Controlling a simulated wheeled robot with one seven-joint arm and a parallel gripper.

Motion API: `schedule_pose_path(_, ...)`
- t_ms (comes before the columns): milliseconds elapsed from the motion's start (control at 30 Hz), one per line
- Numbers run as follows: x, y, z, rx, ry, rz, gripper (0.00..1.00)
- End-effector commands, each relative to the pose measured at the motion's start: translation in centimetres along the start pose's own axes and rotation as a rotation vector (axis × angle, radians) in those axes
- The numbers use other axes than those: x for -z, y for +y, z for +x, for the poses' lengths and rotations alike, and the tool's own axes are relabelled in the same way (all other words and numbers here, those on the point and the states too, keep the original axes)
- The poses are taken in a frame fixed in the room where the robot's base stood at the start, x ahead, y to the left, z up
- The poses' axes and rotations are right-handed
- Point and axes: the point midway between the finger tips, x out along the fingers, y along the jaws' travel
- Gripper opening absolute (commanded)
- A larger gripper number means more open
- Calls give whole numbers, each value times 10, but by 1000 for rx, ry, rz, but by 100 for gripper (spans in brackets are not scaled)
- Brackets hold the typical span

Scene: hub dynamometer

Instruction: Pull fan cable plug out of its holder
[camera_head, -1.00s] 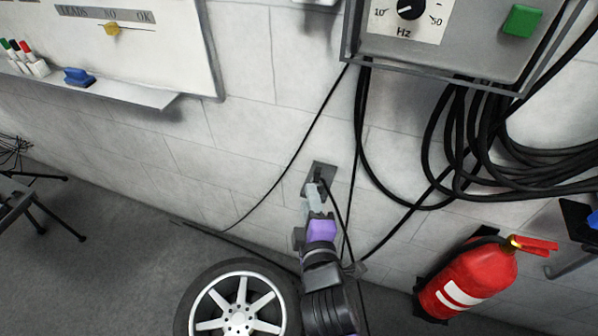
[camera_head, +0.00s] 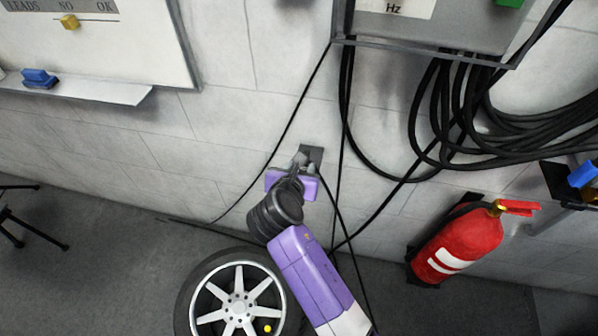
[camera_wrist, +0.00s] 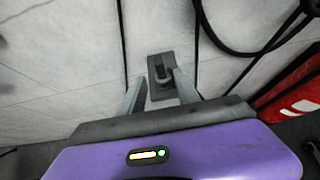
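The plug holder is a dark grey plate (camera_head: 316,152) on the white block wall, low in the middle of the head view; it also shows ahead in the wrist view (camera_wrist: 167,91). A dark block that looks like the fan cable plug (camera_wrist: 161,72) sits on the plate. My gripper (camera_head: 306,167) is at the holder in the head view, and its body and wrist hide much of the plug there. In the wrist view my gripper (camera_wrist: 160,80) is open, with one grey finger left and one right of the plug. Gaps show, and I see no clear contact.
Thin black cables (camera_head: 337,190) hang beside the holder. Thick cable loops (camera_head: 425,140) hang under a grey control box (camera_head: 430,30). A red fire extinguisher (camera_head: 460,245) is at right. A wheel (camera_head: 190,300) stands below my arm.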

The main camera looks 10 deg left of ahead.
Motion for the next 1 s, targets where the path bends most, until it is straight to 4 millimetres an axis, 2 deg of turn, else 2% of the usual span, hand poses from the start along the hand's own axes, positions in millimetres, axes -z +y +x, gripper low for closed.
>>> schedule_pose_path(67,5,0,11,0,0,1,38)
schedule_pose_path(600,2,0,60,-1,0,1,38)
schedule_pose_path(800,1,0,72,-1,1,2,38)
schedule_pose_path(1000,1,0,75,-2,1,2,38)
